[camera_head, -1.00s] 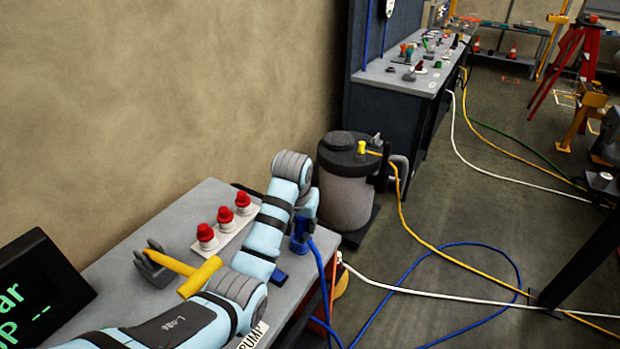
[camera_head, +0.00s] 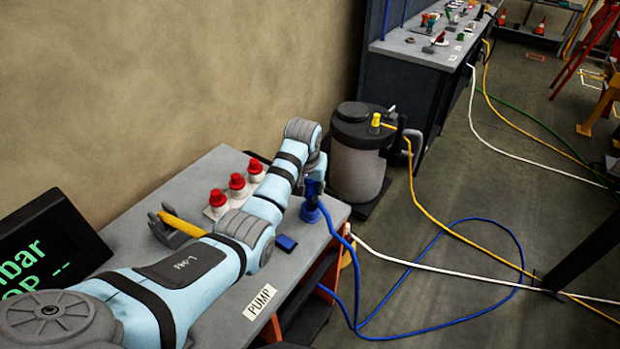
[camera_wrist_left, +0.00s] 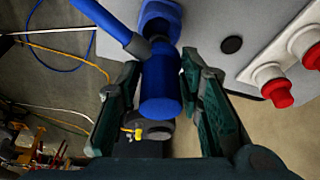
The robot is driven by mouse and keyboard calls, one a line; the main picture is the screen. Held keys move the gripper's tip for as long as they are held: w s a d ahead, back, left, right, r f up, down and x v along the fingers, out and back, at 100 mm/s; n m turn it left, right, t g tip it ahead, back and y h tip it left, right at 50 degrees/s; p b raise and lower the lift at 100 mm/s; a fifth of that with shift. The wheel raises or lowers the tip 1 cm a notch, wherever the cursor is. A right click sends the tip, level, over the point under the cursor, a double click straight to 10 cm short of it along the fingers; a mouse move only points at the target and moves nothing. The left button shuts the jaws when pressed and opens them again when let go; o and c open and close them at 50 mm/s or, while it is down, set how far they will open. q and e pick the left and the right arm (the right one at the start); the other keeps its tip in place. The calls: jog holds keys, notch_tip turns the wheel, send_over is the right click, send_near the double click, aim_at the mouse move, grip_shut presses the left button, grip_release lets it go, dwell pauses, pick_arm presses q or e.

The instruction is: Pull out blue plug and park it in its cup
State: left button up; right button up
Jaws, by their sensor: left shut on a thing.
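The blue plug (camera_head: 312,188) with its blue hose stands near the far right end of the grey pump bench. In the left wrist view the plug (camera_wrist_left: 160,85) is a blue cylinder with a hose leaving to the upper left. My left gripper (camera_wrist_left: 165,105) is shut on it, one finger on each side. The gripper is mostly hidden by my wrist in the head view. A blue fitting (camera_wrist_left: 159,18) on the bench lies just beyond the plug. I cannot tell whether the plug is seated in it. A small blue block (camera_head: 286,243) lies nearby on the bench. My right gripper is not in view.
A grey canister (camera_head: 358,165) with a yellow plug (camera_head: 376,120) stands past the bench. Blue, yellow and white hoses cross the floor.

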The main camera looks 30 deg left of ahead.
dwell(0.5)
pick_arm(q)
jog(key=shift+s+f+p, duration=0.15)
jog(key=shift+s+p, duration=0.05)
jog(key=shift+p, duration=0.15)
jog(key=shift+f, duration=0.2)
jog(key=shift+f, duration=0.5)
jog(key=shift+d+f+b, duration=0.1)
jog(key=shift+f+b, duration=0.5)
jog(key=shift+f, duration=0.5)
jog(key=o, duration=1.2)
